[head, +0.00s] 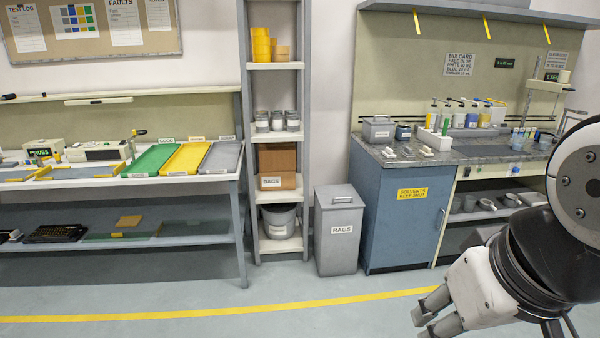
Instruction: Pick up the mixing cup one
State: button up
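Several small light-blue cups (525,133) stand on the grey counter (478,150) at the right. They are small in the picture, and I cannot tell which one is mixing cup one. My gripper (424,325) is at the lower right, above the floor and in front of the blue cabinet, far from the cups. Its two fingers look apart, with nothing seen between them. My arm covers the right edge of the view and part of the bench.
The counter also holds several pump bottles (458,117), a grey box (378,130) and small trays. A blue solvents cabinet (398,215) is below. A grey bags bin (339,230) stands beside a shelf unit (248,190). The floor in front is clear.

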aim_at(545, 141)
jog(key=i+l+z, duration=0.3)
jog(key=i+z, duration=0.15)
jog(key=i, duration=0.25)
jog(key=i+z, duration=0.45)
jog(key=i, duration=0.25)
jog(key=i+j+z, duration=0.2)
jog(key=i+z, duration=0.25)
jog(key=i, duration=0.25)
jog(key=i+l+z, duration=0.2)
jog(key=i, duration=0.55)
jog(key=i+j+z, duration=0.2)
jog(key=i, duration=0.55)
jog(key=i+j+z, duration=0.2)
jog(key=i, duration=0.55)
jog(key=i+j+u, duration=0.1)
jog(key=i, duration=0.4)
jog(key=i+j+u, duration=0.1)
jog(key=i+j, duration=0.15)
jog(key=i, duration=0.25)
